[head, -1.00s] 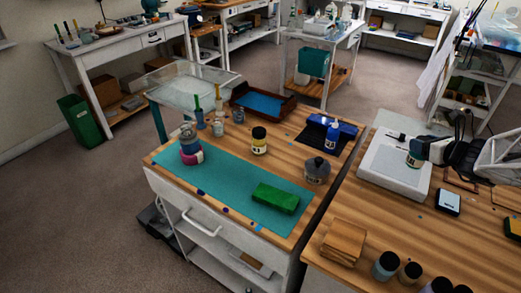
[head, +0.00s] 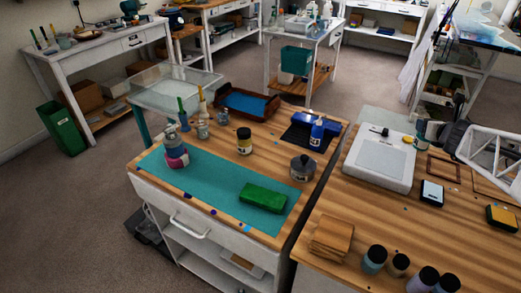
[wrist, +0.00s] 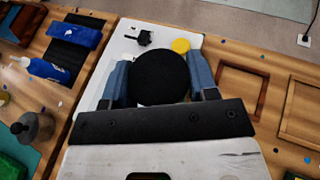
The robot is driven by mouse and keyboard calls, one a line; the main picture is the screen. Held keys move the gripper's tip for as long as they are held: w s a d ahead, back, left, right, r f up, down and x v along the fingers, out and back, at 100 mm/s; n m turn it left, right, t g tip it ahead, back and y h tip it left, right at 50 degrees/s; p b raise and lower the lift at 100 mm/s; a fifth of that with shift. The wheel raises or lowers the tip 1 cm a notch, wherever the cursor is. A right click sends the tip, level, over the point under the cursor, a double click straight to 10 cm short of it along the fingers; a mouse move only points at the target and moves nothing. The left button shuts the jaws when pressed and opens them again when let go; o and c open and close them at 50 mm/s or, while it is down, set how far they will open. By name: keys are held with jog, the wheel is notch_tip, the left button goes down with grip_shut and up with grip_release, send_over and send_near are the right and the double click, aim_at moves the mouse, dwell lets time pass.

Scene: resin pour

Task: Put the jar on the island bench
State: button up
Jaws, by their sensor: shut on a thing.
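My gripper (head: 436,132) is at the right of the head view, near the right end of a white flat panel. It is shut on a jar (head: 421,130). In the wrist view the jar's round black lid (wrist: 160,78) sits between the two blue-grey fingers (wrist: 159,82), with the white panel beneath. The jar's body is mostly hidden there, and any gap below it cannot be told. A wood-topped bench with a teal mat (head: 205,178) stands at centre, and another wood-topped bench (head: 400,230) stands at right. No label shows which is the island bench.
The centre bench holds a green block (head: 262,197), a black-lidded jar (head: 244,141), a grey lidded pot (head: 303,168) and a blue bottle (head: 317,132). The right bench holds the white panel (head: 378,160), wooden squares (head: 331,235) and several dark-lidded jars (head: 374,259). A narrow gap separates the benches.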

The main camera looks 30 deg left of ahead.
jog(key=w+d+m+h, duration=0.1)
jog(key=w+d+r+m+h, duration=0.1)
jog(key=d, duration=0.1)
jog(key=w+d+r+m+t+h, duration=0.1)
jog(key=shift+w+d+h, duration=0.3)
jog(key=shift+d+h, duration=0.1)
jog(key=s+a+r, duration=0.1)
jog(key=s+a, duration=0.2)
jog(key=a, duration=0.9)
jog(key=s+a+r+y, duration=0.1)
jog(key=s+a, duration=0.2)
jog(key=a, duration=0.9)
jog(key=s+a+r, duration=0.1)
jog(key=s+a, duration=0.2)
jog(key=a, duration=1)
jog(key=shift+s+a+f+n+y, duration=0.35)
jog(key=shift+s+a+f, duration=1.5)
jog(key=shift+s+a, duration=2.1)
jog(key=shift+s+a+f+n+y, duration=0.35)
jog(key=shift+s+a+f, duration=1.5)
jog(key=shift+s+a, duration=2.1)
jog(key=shift+s+a+f+n+y, duration=0.35)
jog(key=shift+s+a+f, duration=1.5)
jog(key=shift+s+a, duration=2.1)
jog(key=shift+s+d, duration=0.55)
jog(key=shift+d, duration=0.05)
